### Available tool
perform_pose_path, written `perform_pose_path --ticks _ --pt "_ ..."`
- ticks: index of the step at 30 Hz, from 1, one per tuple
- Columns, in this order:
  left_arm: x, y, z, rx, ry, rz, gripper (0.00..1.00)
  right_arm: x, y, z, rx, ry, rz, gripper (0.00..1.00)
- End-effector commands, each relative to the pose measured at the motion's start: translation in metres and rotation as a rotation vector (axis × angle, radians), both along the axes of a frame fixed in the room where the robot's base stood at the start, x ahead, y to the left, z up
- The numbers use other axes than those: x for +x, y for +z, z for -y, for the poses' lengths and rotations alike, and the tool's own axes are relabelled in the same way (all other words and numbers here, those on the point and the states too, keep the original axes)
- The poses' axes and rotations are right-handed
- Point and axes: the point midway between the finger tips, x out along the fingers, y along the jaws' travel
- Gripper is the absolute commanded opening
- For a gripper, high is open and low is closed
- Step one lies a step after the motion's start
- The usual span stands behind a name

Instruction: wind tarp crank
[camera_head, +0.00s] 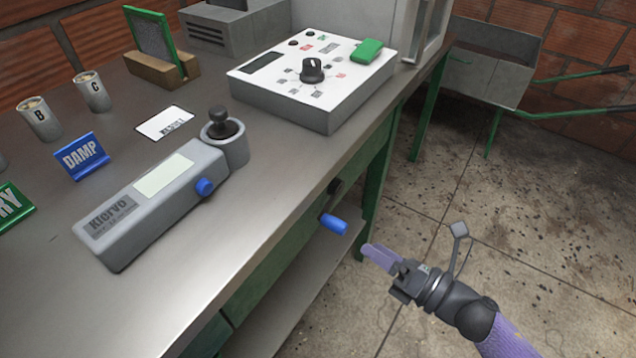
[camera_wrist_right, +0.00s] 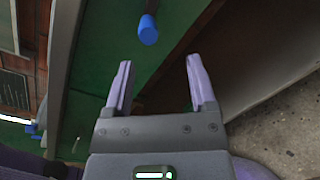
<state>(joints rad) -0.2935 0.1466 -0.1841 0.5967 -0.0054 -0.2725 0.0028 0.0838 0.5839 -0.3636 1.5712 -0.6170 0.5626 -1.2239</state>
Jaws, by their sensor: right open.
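The crank has a blue handle (camera_head: 333,224) on a dark arm and sits on the green front of the bench, below the metal top. The blue handle also shows in the right wrist view (camera_wrist_right: 148,30), ahead of the fingers and a little left of the middle of the gap. My right gripper (camera_head: 372,254) is just right of and below the handle in the head view, apart from it. In the wrist view its two lilac fingers (camera_wrist_right: 160,82) stand apart with nothing between them. My left gripper is not in view. No tarp can be made out.
The metal bench top (camera_head: 262,210) carries a grey Kiorvo meter (camera_head: 150,200), a white control box (camera_head: 315,80), a blue DAMP sign (camera_head: 82,156) and cups. A grey cart (camera_head: 488,75) with green handles (camera_head: 575,112) stands at the back right.

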Motion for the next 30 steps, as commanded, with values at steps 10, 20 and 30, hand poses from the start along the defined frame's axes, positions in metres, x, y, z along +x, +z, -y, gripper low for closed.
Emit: perform_pose_path --ticks 10,20,30 --pt "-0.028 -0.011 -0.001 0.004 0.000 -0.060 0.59 0.039 0.006 -0.051 -0.029 0.040 0.064 0.72" --pt "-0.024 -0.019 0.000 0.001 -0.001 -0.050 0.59 0.063 0.007 -0.079 -0.028 0.035 0.058 0.72" --pt "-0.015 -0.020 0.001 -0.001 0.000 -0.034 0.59 0.064 0.007 -0.080 -0.028 0.035 0.057 0.53"
